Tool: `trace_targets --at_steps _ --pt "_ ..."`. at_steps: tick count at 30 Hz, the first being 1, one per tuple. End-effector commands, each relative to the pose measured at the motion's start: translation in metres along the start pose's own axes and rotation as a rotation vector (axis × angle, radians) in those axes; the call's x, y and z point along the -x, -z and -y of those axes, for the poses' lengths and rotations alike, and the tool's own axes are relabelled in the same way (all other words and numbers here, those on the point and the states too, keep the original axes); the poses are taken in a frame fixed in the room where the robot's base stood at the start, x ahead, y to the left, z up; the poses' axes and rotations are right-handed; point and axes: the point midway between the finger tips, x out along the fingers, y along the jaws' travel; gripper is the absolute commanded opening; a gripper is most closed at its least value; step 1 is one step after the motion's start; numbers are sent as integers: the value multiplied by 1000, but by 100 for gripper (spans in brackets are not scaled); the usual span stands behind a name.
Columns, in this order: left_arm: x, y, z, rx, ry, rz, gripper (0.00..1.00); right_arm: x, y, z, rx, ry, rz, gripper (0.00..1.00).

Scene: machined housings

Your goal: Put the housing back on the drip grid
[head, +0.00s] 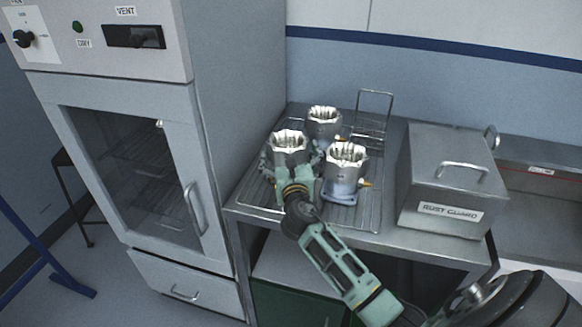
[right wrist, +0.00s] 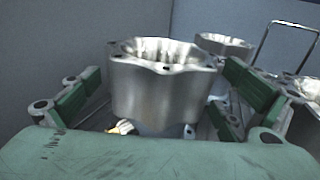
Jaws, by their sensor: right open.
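Three silver machined housings stand on the wire drip grid (head: 370,215) on the metal table. One is the left housing (head: 289,142), one the back housing (head: 323,121), and one the front right housing (head: 345,158). My right gripper (head: 288,165) is at the left housing. In the right wrist view that housing (right wrist: 162,85) stands upright between the open fingers (right wrist: 160,100), with a gap on either side. Its foot is partly hidden by the gripper's green body. The back housing also shows in the right wrist view (right wrist: 224,47). My left gripper is not in view.
A grey lidded box (head: 452,180) marked RUST GUARD stands right of the grid. An oven cabinet (head: 140,150) with a closed glass door stands at the left. A wire handle (head: 375,108) rises at the grid's back. A wall is behind.

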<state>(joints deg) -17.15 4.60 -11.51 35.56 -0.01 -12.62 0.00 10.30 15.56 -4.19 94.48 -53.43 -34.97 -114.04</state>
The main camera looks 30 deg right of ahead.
Motion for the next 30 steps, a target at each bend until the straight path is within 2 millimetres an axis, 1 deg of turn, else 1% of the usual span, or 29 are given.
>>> trace_targets --at_steps 1,6,9,13,16,19,30 --pt "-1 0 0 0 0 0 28 11 1 0 1 -3 0 100" --pt "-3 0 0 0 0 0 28 49 1 0 -1 -3 0 100" --pt "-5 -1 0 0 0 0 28 70 2 0 -1 -3 -1 100" --pt "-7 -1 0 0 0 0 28 90 1 0 -1 -2 0 100" --pt "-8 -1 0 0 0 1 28 99 0 0 -1 -1 1 100" --pt "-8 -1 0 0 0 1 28 103 0 0 -1 0 0 100" --pt "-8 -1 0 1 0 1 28 104 -1 0 -1 -1 1 100"
